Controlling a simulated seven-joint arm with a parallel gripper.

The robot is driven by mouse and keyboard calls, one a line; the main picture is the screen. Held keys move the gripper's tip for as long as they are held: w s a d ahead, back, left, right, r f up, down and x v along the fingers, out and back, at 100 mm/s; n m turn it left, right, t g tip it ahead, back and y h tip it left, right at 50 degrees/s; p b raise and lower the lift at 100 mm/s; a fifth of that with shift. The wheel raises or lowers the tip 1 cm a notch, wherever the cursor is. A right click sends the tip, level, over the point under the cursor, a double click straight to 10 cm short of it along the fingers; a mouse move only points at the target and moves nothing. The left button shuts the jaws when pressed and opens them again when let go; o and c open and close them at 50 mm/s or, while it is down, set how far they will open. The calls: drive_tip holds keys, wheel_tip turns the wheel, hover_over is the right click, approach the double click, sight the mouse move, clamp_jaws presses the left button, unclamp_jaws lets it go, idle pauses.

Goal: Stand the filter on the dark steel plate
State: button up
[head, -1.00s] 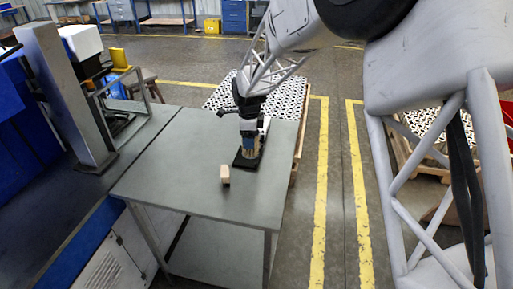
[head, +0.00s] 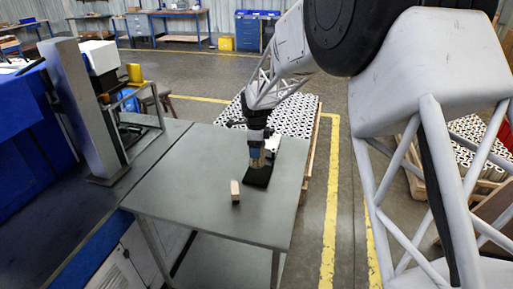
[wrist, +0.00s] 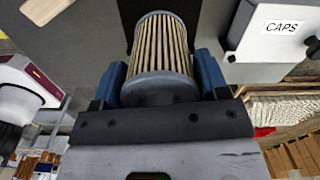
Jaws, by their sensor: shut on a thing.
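The filter (wrist: 160,45) is a pleated tan cylinder with a dark grey end cap, filling the top middle of the wrist view. My gripper (wrist: 163,85) is shut on it, with a blue finger on each side. In the head view my gripper (head: 257,157) is over the far part of the dark steel plate (head: 257,178), a flat black square on the grey table. The filter is small and mostly covered by the fingers there. I cannot tell whether its lower end touches the plate.
A pale box marked CAPS (wrist: 280,30) is close at the right in the wrist view. The table's front left is clear.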

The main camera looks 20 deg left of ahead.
drive_tip(key=shift+f, duration=0.15)
drive_tip(key=shift+f, duration=1.55)
drive_tip(key=shift+f, duration=0.55)
idle(1.2)
drive_tip(key=o, duration=1)
drive_tip(key=shift+o, duration=0.5)
drive_tip(key=shift+r, duration=0.25)
drive_tip(key=shift+r, duration=0.7)
drive_tip(key=shift+r, duration=0.15)
